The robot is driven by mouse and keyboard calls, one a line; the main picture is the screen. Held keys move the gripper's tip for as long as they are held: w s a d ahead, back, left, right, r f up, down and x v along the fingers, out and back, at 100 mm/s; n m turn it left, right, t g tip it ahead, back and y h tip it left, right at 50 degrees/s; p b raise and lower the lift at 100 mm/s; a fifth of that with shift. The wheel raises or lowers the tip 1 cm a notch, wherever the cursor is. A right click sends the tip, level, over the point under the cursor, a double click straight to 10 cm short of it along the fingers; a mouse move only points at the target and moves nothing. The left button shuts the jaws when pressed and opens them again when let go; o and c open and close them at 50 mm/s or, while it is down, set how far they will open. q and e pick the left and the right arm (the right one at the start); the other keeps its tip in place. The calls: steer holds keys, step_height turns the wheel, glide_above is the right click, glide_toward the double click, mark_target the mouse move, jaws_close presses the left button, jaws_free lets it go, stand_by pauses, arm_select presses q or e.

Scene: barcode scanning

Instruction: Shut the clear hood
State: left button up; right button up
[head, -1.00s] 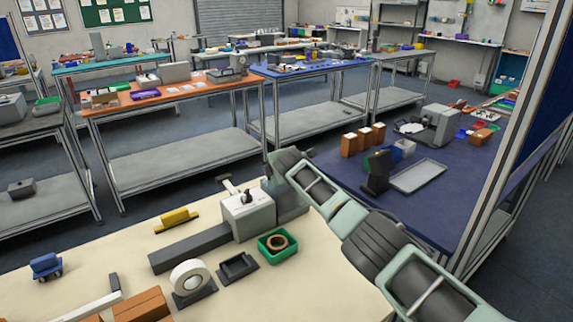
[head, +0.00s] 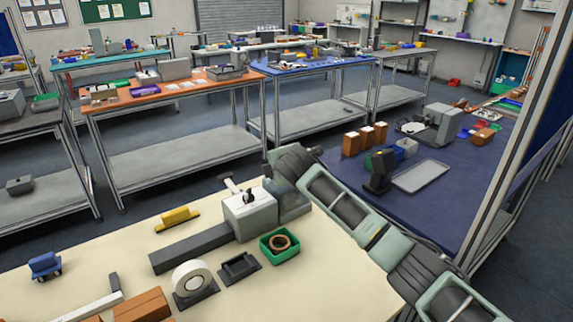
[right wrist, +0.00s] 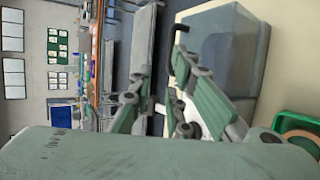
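A beige-grey machine (head: 250,215) stands on the cream table, with a dark flat bed running out to its left. The clear hood (head: 291,203) is a smoky, see-through box at the machine's right end. It fills the upper middle of the right wrist view (right wrist: 222,50). I cannot tell whether it is fully down. My right arm reaches in from the lower right, its wrist just behind and above the hood. My right gripper (right wrist: 162,100) is open, its fingers apart and empty, beside the hood. Its fingers are hidden in the head view. My left gripper is out of view.
A green tray (head: 279,246) with a brown ring sits in front of the hood. A black tray (head: 239,267), white tape roll (head: 191,279) and yellow block (head: 177,217) are nearby. A blue table (head: 440,215) lies to the right.

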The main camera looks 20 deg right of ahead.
steer(key=s, duration=0.1)
steer(key=s+d+r, duration=0.1)
steer(key=s, duration=0.1)
steer(key=shift+d+r, duration=0.15)
steer(key=shift+d, duration=0.05)
steer(key=shift+s+a+r, duration=0.1)
steer(key=shift+a, duration=0.05)
